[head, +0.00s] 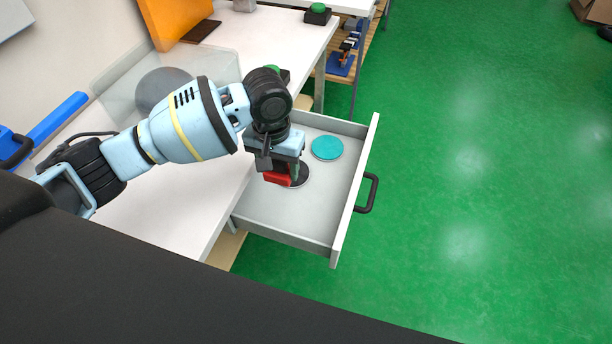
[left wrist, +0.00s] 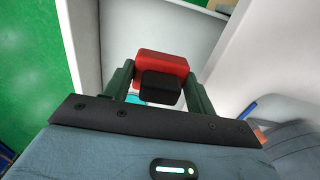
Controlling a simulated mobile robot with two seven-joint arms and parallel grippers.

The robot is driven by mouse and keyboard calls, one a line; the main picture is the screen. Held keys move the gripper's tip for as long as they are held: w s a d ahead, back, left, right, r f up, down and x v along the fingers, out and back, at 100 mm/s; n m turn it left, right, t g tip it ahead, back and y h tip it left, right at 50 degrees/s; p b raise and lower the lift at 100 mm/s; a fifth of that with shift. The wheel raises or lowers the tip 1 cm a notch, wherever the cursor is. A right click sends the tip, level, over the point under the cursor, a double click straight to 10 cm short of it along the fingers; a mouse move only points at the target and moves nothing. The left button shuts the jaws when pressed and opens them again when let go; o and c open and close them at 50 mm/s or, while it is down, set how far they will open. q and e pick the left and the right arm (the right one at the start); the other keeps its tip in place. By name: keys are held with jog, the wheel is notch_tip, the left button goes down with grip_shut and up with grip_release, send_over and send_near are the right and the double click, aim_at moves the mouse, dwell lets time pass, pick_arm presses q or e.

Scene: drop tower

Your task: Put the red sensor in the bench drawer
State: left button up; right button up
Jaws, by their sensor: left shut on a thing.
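The red sensor (head: 278,179) is a small red block, and it also shows in the left wrist view (left wrist: 160,66) with a black part on its near side. My left gripper (head: 289,172) is shut on it, one finger on each side. Gripper and sensor are over the open bench drawer (head: 285,220). The drawer is pulled out, pale grey inside, with a black handle (head: 372,194) on its front. I cannot tell whether the sensor touches the drawer floor. My right gripper is not in view.
The white bench (head: 185,215) holds a clear box with a grey ball (head: 160,88). An orange panel (head: 172,20) stands behind.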

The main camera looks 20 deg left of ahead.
pick_arm(q)
jog(key=w+f+b, duration=0.2)
jog(key=w+f, duration=0.2)
jog(key=f, duration=0.2)
send_over(291, 202)
notch_tip(291, 202, down, 6)
jog(key=shift+r+b, duration=0.1)
jog(key=shift+b, duration=0.25)
jog(key=shift+w+f, duration=0.1)
jog(key=shift+f, duration=0.5)
notch_tip(291, 202, down, 3)
jog(key=shift+b, duration=0.35)
jog(key=shift+f, duration=0.25)
jog(key=shift+f, duration=0.15)
jog(key=o, duration=1.1)
jog(key=shift+c, duration=0.2)
